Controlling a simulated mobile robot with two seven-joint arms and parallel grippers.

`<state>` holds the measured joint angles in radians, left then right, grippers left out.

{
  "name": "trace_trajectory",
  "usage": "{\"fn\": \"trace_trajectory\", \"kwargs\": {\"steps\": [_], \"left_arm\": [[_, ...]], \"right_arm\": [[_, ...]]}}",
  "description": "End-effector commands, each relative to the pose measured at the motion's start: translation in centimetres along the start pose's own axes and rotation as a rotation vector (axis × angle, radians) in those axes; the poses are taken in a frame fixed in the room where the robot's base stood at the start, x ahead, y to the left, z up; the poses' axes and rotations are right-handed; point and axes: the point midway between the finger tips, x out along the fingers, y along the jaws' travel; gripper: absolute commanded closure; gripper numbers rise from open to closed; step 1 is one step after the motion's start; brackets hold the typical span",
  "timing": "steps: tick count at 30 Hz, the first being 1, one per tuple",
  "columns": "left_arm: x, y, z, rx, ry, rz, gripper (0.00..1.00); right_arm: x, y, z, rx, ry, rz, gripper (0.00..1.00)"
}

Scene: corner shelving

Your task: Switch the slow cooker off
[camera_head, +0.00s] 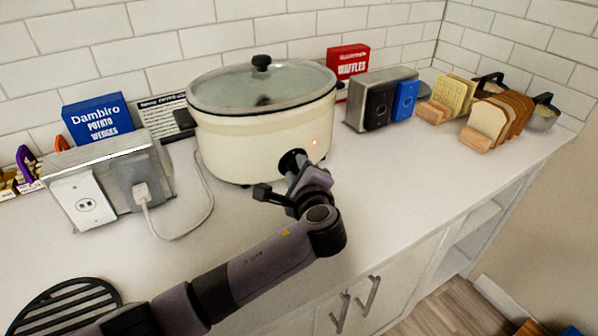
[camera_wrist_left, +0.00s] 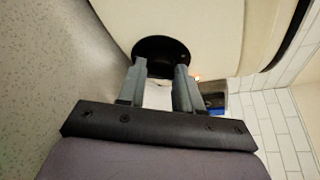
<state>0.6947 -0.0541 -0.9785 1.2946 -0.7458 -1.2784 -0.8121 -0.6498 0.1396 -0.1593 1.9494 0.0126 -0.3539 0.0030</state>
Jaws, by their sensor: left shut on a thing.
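The slow cooker (camera_head: 255,140) is a cream pot with a glass lid (camera_head: 262,86), standing on the white counter. Its round black knob (camera_head: 290,158) is low on the front, partly hidden by my left gripper (camera_head: 297,170). A small orange light (camera_head: 315,142) glows to the right of the knob. In the left wrist view, the two fingers of my left gripper (camera_wrist_left: 161,80) are shut on the black knob (camera_wrist_left: 160,49), with a gap between them. The glowing light shows there too (camera_wrist_left: 197,78). My right gripper is not in view.
A white outlet box (camera_head: 100,185) with a plugged-in white cord (camera_head: 205,205) stands left of the cooker. A black round trivet (camera_head: 65,305) lies at front left.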

Motion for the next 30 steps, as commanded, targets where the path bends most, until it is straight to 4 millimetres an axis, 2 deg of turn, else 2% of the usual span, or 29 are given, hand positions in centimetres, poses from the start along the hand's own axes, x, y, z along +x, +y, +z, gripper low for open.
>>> {"fn": "trace_trajectory", "kwargs": {"steps": [6,7,9,20,27,30], "left_arm": [[0.0,0.1,0.0,0.001,0.0,0.002,0.96],[0.0,0.1,0.0,0.001,0.0,0.002,0.62],[0.0,0.1,0.0,0.002,0.0,0.002,0.4],[-0.3,-0.1,0.0,0.002,0.001,0.001,0.4],[-2.8,-0.4,0.2,0.002,0.003,0.002,0.4],[-4.2,0.1,-0.1,0.001,0.003,0.001,0.4]], "right_arm": [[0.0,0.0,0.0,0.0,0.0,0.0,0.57],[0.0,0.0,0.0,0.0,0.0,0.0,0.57],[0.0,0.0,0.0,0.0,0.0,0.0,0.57],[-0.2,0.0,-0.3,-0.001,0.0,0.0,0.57],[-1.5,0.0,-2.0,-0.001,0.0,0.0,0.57],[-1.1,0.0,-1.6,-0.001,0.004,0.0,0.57]]}}
